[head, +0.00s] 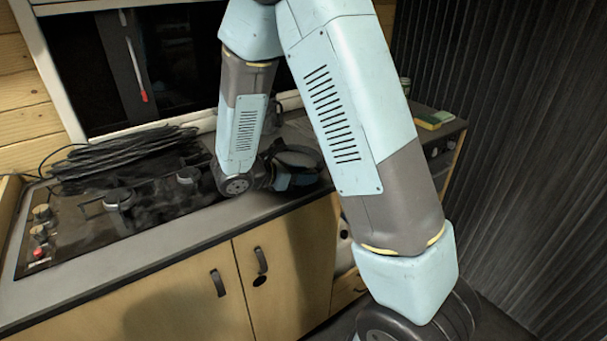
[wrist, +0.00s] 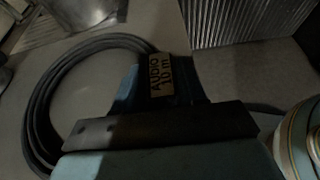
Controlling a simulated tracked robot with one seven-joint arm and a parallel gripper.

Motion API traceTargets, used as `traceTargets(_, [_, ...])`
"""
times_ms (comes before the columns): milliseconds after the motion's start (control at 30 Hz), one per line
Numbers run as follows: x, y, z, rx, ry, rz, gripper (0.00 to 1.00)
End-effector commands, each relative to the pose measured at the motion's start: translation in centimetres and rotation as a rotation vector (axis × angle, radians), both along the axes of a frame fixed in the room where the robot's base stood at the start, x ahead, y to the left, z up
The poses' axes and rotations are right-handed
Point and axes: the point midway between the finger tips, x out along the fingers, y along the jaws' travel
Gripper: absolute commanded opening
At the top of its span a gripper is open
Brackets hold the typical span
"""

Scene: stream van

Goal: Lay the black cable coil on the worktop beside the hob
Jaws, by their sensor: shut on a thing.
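The black cable coil (wrist: 42,110) shows as a loop in the wrist view, with a tan tag (wrist: 162,78) reading "AUDIO 10 m". In the head view the coil (head: 305,152) is partly hidden by my arm, low over the worktop to the right of the hob. My gripper (head: 283,181) is shut on the coil; it also shows in the wrist view (wrist: 160,105). I cannot tell whether the coil touches the surface. The hob (head: 85,235) is at the left of the worktop (head: 255,205), with burners and knobs.
A heap of loose black cable (head: 120,152) lies over the back of the hob. A green and yellow sponge (head: 432,120) lies at the worktop's far right end. A striped round container (wrist: 308,140) is close on the right in the wrist view. Cupboards stand below.

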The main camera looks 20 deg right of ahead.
Motion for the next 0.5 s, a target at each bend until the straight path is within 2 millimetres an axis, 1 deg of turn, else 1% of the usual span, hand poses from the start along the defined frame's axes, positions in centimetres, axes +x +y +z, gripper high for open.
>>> traceTargets(133, [-0.03,-0.01,0.0,-0.001,0.002,0.001,0.0])
traceTargets(167, [-0.05,-0.01,-0.04,0.0,0.003,0.001,0.42])
traceTargets(400, [-0.04,-0.03,-0.02,0.0,0.002,0.0,0.65])
traceTargets(500, [-0.04,-0.03,-0.01,0.0,0.002,0.0,0.66])
